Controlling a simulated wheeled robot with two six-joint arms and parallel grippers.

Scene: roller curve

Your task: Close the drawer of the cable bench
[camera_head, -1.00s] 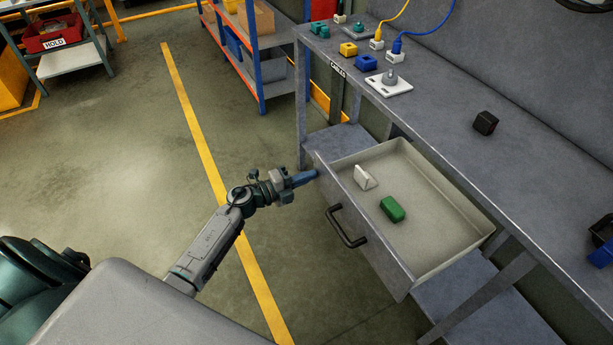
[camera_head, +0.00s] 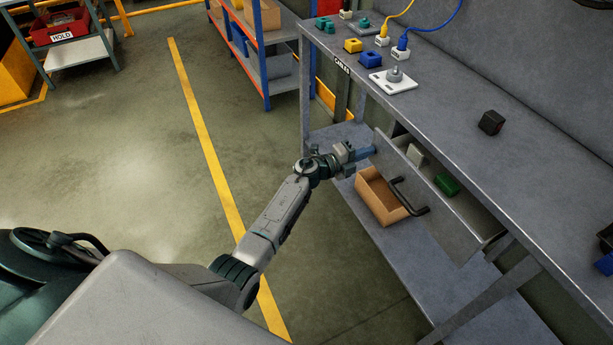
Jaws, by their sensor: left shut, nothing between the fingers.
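A white block (camera_head: 415,154) and a green block (camera_head: 446,184) show inside the drawer. My left gripper (camera_head: 372,151) is shut and empty, its tips at the far left end of the drawer front, seeming to touch it. My right gripper is not in view.
A cardboard box (camera_head: 378,198) stands on the lower shelf (camera_head: 400,255) below the drawer. Plugs, a white plate (camera_head: 392,82) and a black cube (camera_head: 491,122) are on the bench top. The floor left of the bench is clear.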

